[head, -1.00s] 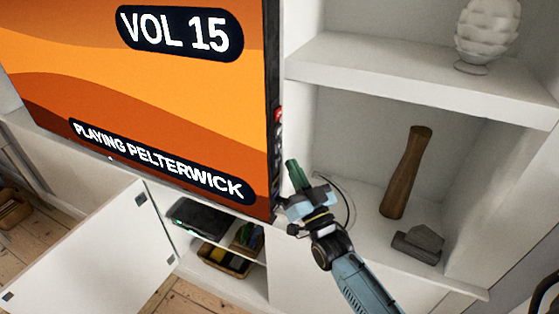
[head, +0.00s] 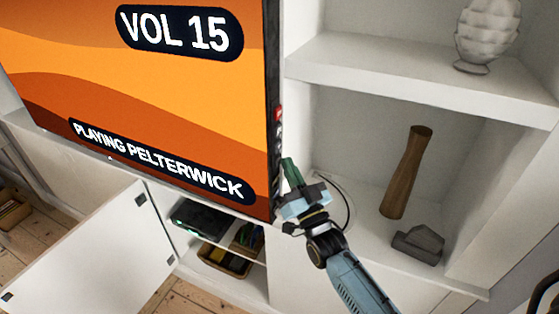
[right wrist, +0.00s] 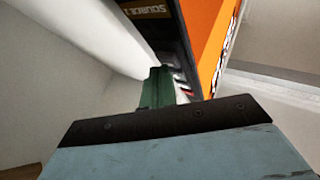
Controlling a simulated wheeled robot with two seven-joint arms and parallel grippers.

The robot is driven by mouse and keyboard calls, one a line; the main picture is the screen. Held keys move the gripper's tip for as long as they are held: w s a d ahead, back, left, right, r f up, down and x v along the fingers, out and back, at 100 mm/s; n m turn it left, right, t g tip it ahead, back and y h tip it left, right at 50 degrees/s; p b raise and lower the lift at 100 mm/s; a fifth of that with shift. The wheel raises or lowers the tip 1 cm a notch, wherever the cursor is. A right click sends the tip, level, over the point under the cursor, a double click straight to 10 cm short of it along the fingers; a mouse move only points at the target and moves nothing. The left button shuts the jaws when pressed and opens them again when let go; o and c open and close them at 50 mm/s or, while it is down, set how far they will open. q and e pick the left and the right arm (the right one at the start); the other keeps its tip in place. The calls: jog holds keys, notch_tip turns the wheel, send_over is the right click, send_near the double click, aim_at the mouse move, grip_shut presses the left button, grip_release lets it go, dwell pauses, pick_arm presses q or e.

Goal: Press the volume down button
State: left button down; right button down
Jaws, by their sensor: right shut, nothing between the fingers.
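The television (head: 150,95) stands at the left in the head view, its orange screen reading "VOL 15" and "PLAYING PELTERWICK". A red button (head: 278,113) and darker controls (head: 279,140) line its right side edge. I cannot tell which is volume down. My right gripper (head: 289,166) has green fingers, shut and empty, close beside the lower part of that edge. In the right wrist view, the fingers (right wrist: 158,84) point at the edge beside a row of small buttons (right wrist: 182,82). Whether they touch is unclear. My left gripper is not in view.
Below, a cabinet door (head: 95,255) hangs open, showing a dark box (head: 203,217) and a basket (head: 222,260).

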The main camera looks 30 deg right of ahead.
jog(key=shift+w+a, duration=0.15)
jog(key=shift+w, duration=0.05)
dwell(0.6)
jog(key=shift+s+d+p, duration=0.3)
jog(key=shift+s+d, duration=0.25)
jog(key=shift+s, duration=0.15)
jog(key=s+d, duration=0.1)
jog(key=s, duration=0.1)
jog(key=s+d+p, duration=0.1)
jog(key=s+d, duration=0.1)
jog(key=shift+w, duration=0.1)
dwell(2.0)
